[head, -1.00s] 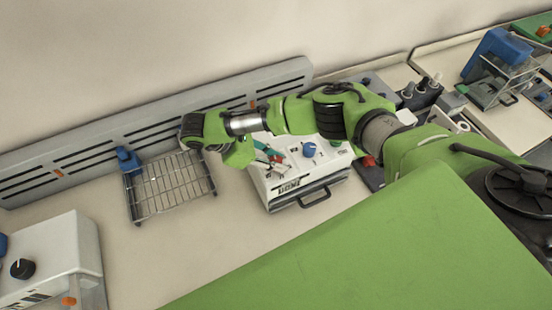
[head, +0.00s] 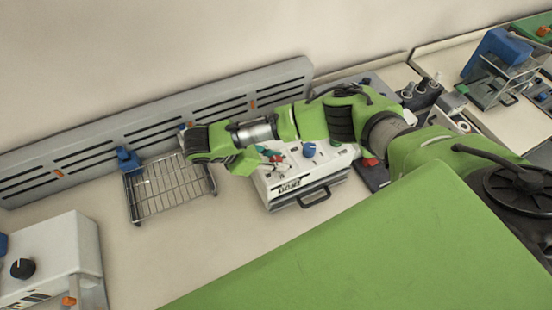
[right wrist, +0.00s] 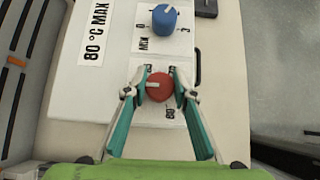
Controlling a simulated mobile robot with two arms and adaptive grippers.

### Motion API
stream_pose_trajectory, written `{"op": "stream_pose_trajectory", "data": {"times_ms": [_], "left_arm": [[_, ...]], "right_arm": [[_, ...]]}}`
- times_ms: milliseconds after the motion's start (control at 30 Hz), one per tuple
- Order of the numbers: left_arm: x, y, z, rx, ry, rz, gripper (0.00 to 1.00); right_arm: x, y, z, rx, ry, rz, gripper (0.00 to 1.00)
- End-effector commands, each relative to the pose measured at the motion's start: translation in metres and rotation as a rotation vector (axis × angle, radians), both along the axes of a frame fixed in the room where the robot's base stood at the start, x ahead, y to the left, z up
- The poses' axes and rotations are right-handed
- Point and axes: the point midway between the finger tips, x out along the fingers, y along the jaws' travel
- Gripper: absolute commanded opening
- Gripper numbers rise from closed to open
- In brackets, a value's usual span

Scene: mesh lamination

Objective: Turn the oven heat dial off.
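The white oven box (head: 325,174) stands on the bench below my right arm in the head view. In the right wrist view its red dial (right wrist: 159,87), with a pale pointer mark toward the left, lies between my right gripper's teal fingers. My right gripper (right wrist: 157,76) is open around the red dial, with narrow gaps at the sides; contact is hard to tell. In the head view the right gripper (head: 268,155) is small and partly hidden by my wrist. My left gripper is out of view.
A blue dial (right wrist: 164,19) sits just beyond the red one, beside an "80 °C MAX" label (right wrist: 97,31). A wire rack (head: 171,188) and a white device with a black knob (head: 22,268) stand to the left. Bare bench lies in front of the oven.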

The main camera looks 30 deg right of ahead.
Motion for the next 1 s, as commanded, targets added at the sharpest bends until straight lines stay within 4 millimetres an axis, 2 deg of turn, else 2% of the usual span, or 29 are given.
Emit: {"op": "stream_pose_trajectory", "data": {"times_ms": [33, 67, 400, 533, 700, 1000], "left_arm": [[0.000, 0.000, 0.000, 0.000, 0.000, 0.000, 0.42], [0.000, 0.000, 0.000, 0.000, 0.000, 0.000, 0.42], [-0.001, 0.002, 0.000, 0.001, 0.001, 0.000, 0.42], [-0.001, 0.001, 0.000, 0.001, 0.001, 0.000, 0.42], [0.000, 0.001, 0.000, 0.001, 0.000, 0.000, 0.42], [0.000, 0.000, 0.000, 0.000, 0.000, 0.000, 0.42]], "right_arm": [[0.000, 0.000, -0.001, 0.001, 0.001, 0.001, 0.35], [0.000, 0.000, -0.001, 0.001, 0.001, 0.001, 0.42], [0.000, 0.001, 0.000, 0.001, 0.000, 0.000, 0.42], [0.001, 0.007, 0.006, 0.002, -0.002, 0.002, 0.42], [0.003, 0.025, 0.026, 0.000, -0.005, 0.004, 0.42], [0.004, 0.069, 0.069, -0.001, -0.002, 0.004, 0.42]]}}
